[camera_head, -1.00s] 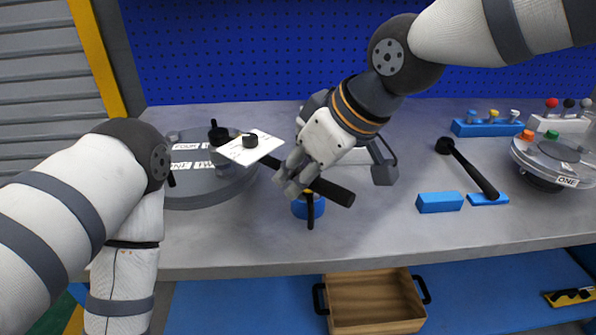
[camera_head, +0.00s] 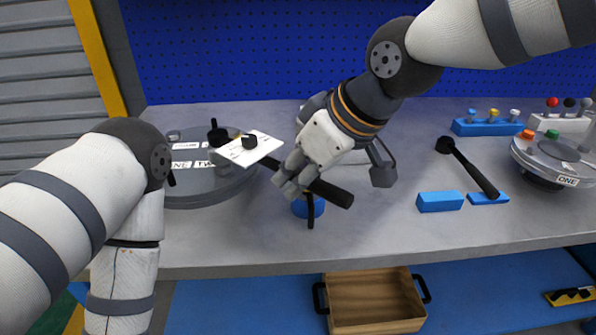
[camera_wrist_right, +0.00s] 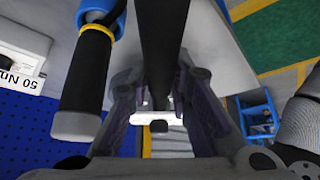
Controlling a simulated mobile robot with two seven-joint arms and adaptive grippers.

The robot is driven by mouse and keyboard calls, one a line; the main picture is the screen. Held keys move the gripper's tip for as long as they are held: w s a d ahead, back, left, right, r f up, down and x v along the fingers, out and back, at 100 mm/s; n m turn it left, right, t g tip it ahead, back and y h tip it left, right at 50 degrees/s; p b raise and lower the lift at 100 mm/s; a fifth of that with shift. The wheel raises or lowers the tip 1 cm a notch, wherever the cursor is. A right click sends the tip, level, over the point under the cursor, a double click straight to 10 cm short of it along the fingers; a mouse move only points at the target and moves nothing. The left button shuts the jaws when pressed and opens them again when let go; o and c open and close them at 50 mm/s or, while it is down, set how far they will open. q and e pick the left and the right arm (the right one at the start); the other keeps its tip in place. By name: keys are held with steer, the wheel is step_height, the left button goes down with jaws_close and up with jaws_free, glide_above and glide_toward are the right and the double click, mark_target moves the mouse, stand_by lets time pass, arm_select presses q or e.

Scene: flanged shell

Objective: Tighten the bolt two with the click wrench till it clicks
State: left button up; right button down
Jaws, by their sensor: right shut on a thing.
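My right gripper (camera_head: 297,180) is shut on the black handle of a wrench (camera_head: 335,191), above the bench. The handle also runs between the fingers in the right wrist view (camera_wrist_right: 162,60). The wrench's far end reaches left to a white card (camera_head: 262,149) and a dark round part (camera_head: 250,142) over the right edge of the grey flanged shell (camera_head: 180,203). Labels on the shell include "ONE" and "TWO" (camera_head: 198,163). I cannot tell which bolt the tool's end sits on, or whether it touches one. My left gripper is out of the head view.
A blue holder with a dark handle (camera_head: 309,209) stands just below my right gripper. Another black wrench (camera_head: 468,168), blue blocks (camera_head: 440,202) and a second round shell (camera_head: 552,160) are at the right. A wooden crate (camera_head: 373,302) sits below the bench edge.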

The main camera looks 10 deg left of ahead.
steer(key=shift+f, duration=1.1)
steer(key=shift+a, duration=0.1)
steer(key=shift+s+a+f+m+t+h, duration=0.1)
steer(key=shift+s+a+m+t+h, duration=0.25)
steer(key=shift+s+a+m, duration=0.65)
steer(key=shift+s+a+f+m+t+h, duration=0.1)
steer(key=shift+s+a+m+t+h, duration=0.15)
steer(key=shift+s+a+m+t, duration=0.6)
steer(key=shift+s+d+g, duration=0.25)
steer(key=shift+s+g, duration=0.1)
steer(key=shift+g, duration=0.05)
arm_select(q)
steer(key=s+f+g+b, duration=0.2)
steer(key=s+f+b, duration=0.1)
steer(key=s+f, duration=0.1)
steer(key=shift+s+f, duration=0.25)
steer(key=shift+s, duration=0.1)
arm_select(e)
steer(key=w+d+n+g+y, duration=0.1)
steer(key=w+d+n+g, duration=0.1)
steer(key=w+d+n, duration=0.3)
steer(key=w+n, duration=0.1)
steer(key=w, duration=0.1)
steer(key=shift+w+f+g+y, duration=0.2)
steer(key=shift+w+g+y, duration=0.1)
steer(key=shift+g+y, duration=0.1)
